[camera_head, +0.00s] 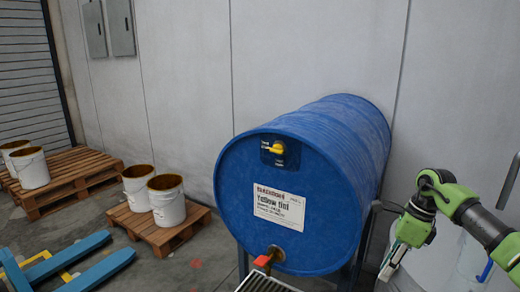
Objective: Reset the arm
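My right arm comes in from the right edge in green and black. Its gripper (389,266) hangs pointing down, to the right of the blue drum. Its fingers are small and seen from the side, so I cannot tell whether they are open or shut. I see no object in them. My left gripper is not in view. The blue drum (345,150) lies on its side on a dark stand, with a label reading "Yellow tint" (279,206), a yellow knob (277,148) and a red-handled tap (263,261) low on its front.
A grate (268,283) sits below the tap. Open white buckets (167,203) stand on wooden pallets (160,236) at the left. A blue pallet jack (98,270) is at lower left. A pale rounded vessel (430,268) stands behind my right arm.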

